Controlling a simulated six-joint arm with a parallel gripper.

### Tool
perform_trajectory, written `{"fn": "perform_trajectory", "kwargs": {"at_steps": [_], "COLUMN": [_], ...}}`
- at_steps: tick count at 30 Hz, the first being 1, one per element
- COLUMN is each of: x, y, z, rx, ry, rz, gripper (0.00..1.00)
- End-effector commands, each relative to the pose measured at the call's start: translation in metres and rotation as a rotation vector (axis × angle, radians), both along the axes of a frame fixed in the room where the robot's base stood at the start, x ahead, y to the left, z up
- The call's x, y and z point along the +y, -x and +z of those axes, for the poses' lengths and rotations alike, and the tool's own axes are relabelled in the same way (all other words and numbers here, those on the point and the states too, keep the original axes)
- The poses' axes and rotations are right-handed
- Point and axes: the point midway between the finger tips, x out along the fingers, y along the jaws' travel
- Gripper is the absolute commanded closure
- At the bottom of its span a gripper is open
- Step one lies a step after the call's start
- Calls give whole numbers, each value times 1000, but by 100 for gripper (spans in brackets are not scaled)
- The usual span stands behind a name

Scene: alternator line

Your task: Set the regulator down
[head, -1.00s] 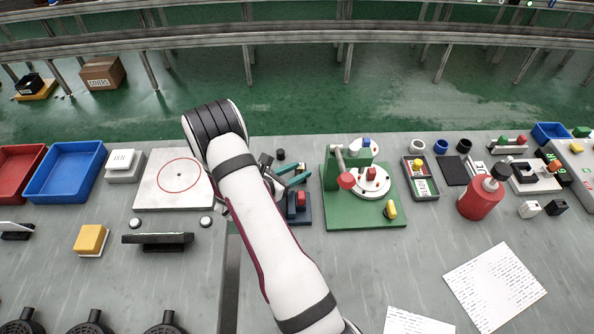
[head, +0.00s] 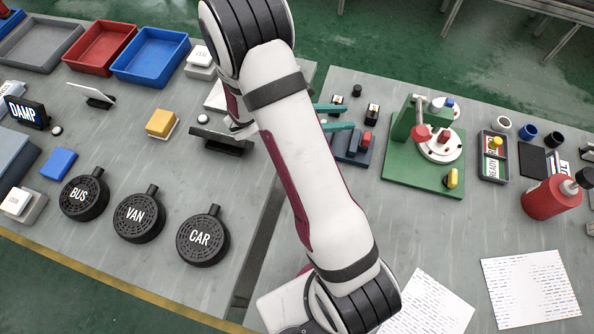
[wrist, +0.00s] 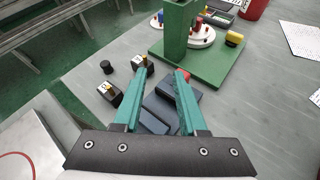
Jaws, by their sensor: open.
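My gripper (wrist: 155,73) has its two teal fingers apart, with nothing held between them. In the head view its fingertips (head: 349,117) show beside my arm. Two small black blocks with pale, brass-marked tops stand on the bench: one (wrist: 109,94) left of the fingers, the other (wrist: 141,66) just beyond the left fingertip. They also show in the head view, near (head: 338,104) and far (head: 372,113). I cannot tell for sure which is the regulator. A dark blue fixture (wrist: 158,113) with a red part (head: 366,138) lies below the fingers, partly hidden by them.
A green stand (head: 410,178) with a white disc is right of the fixture. A small black cylinder (wrist: 106,67) stands behind the blocks. A grey tray (head: 494,172) and red bottle (head: 551,198) are further right. Several black round parts (head: 203,240) lie front left.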

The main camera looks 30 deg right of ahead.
Motion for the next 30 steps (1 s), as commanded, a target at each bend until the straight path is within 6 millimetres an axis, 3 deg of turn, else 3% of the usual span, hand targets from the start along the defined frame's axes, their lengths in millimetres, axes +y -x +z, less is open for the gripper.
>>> {"fn": "perform_trajectory", "kwargs": {"at_steps": [3,5,6,9,12,15,19,30], "x": [23,50,71,133,187,219,231,231], "y": [56,92,115,156,175,182,184,184], "z": [55,75,84,97,107,115,118,118], "rx": [-308,-487,-598,-817,-927,-961,-964,-964], "ry": [-103,-189,-256,-444,-619,-731,-773,-773], "rz": [-368,-608,-771,-1161,-1463,-1639,-1710,-1706], "gripper": [59,59,59,59,59,59,59,59]}}
